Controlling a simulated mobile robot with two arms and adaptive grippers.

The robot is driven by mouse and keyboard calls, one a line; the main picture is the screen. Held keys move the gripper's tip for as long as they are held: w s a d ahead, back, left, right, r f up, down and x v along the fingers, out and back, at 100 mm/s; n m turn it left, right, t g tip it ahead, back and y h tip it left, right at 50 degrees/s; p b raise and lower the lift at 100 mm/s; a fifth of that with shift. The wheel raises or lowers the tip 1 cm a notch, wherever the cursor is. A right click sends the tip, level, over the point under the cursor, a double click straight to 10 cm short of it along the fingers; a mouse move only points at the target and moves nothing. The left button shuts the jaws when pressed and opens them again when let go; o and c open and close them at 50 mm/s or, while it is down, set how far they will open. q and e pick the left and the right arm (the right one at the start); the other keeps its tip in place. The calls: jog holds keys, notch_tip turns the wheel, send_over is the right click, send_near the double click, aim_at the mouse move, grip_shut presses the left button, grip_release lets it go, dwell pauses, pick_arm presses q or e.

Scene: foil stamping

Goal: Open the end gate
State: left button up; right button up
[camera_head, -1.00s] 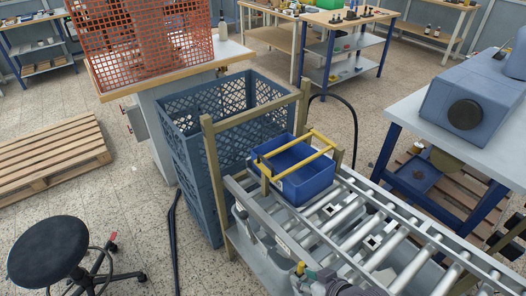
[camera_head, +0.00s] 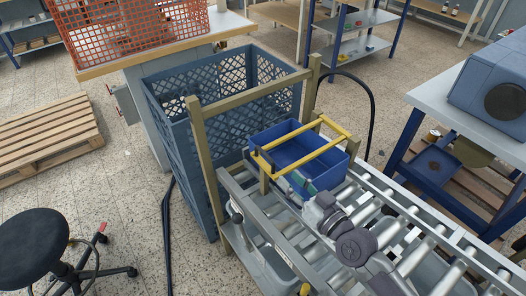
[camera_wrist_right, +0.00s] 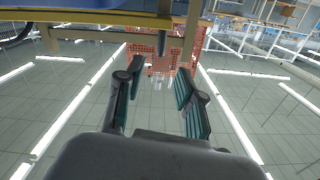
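The yellow end gate (camera_head: 302,148) sits at the far end of the roller conveyor, its bars running above a blue bin (camera_head: 333,174). A short khaki post (camera_head: 264,183) stands under its near left corner. My right gripper (camera_head: 296,183) reaches in from the lower right, close to the bin's near side. In the wrist view, my right gripper (camera_wrist_right: 158,88) has its two fingers apart with nothing between them. A yellow bar (camera_wrist_right: 110,17) crosses the top of that view, with a dark peg (camera_wrist_right: 190,40) beyond the fingertips. I cannot tell contact with the gate. My left gripper is not in view.
A khaki frame (camera_head: 255,93) stands at the conveyor end, with tall blue-grey crates (camera_head: 170,132) behind it. The roller conveyor (camera_head: 425,226) extends to the lower right. A black stool (camera_head: 35,240) stands at lower left. A bench (camera_head: 465,110) stands at right.

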aim_at(259, 149)
jog(key=p+x, duration=0.1)
jog(key=x, duration=0.3)
jog(key=shift+r, duration=0.1)
jog(key=x, duration=0.9)
jog(key=shift+w+a, duration=0.25)
jog(key=shift+a, duration=0.05)
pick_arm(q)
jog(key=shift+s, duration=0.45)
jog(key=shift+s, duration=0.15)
pick_arm(e)
grip_shut()
